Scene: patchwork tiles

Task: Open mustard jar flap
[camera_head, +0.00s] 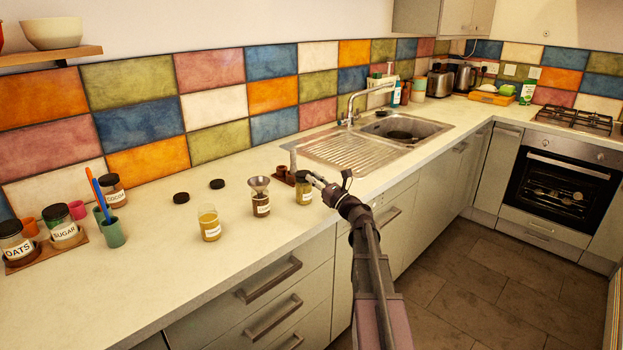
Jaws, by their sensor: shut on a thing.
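A small jar with a white label (304,193) stands upright on the counter near the sink; its label is too small to read. My gripper (315,181) reaches it from the right and is shut on the jar's upper part, at the lid or flap. The fingers hide part of that edge, so I cannot tell how far the flap is raised. A jar with yellow contents (210,224) stands apart to the left, without a visible lid. Its label is also unreadable, so I cannot tell for certain which is the mustard jar.
A jar with a funnel (260,195) stands just left of the held jar. Dark lids (181,198) lie behind. A small brown holder (281,175) is behind the held jar. The sink (385,135) lies beyond. The front counter is clear.

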